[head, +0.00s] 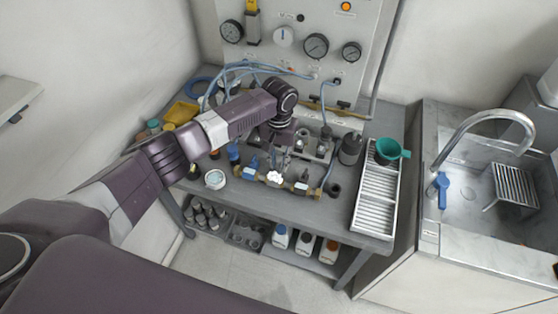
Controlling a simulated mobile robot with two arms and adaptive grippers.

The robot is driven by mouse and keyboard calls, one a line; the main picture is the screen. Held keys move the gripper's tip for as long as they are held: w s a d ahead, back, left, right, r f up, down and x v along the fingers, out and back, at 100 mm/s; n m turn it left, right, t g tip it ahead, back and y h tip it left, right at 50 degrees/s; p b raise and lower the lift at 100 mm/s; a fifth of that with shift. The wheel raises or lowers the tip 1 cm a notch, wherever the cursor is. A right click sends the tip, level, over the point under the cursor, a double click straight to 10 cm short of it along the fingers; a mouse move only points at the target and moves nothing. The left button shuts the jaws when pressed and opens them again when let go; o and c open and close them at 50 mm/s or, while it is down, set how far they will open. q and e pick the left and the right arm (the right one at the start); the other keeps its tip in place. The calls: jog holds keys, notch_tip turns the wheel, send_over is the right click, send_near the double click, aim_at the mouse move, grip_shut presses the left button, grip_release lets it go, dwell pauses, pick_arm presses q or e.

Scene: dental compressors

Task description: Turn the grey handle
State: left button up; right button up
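A brass pipe assembly (306,187) lies along the front of the grey workbench, with small blue parts and a white-grey knob-like piece (275,177) near its middle. I cannot tell for sure which part is the grey handle. My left gripper (281,158) points down just above and behind that piece, among the fittings. Its fingers are small and partly lost against the metal parts, so their opening and any contact are unclear. My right gripper does not show.
A gauge panel (300,62) stands behind the bench, with blue hoses looping down. A slatted rack (377,203) with a green funnel (390,150) is on the right. A round white dish (215,179) sits on the left. A sink (480,190) stands further right.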

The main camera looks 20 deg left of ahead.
pick_arm(q)
grip_shut()
jog(key=shift+m, duration=0.4)
jog(key=m+p, duration=0.1)
jog(key=m, duration=0.1)
jog(key=shift+r+m, duration=0.1)
jog(key=shift+m, duration=0.3)
jog(key=m+p, duration=0.1)
jog(key=m, duration=0.8)
jog(key=shift+m, duration=0.4)
jog(key=m, duration=0.4)
jog(key=shift+m, duration=0.4)
jog(key=shift+o, duration=1.2)
grip_release()
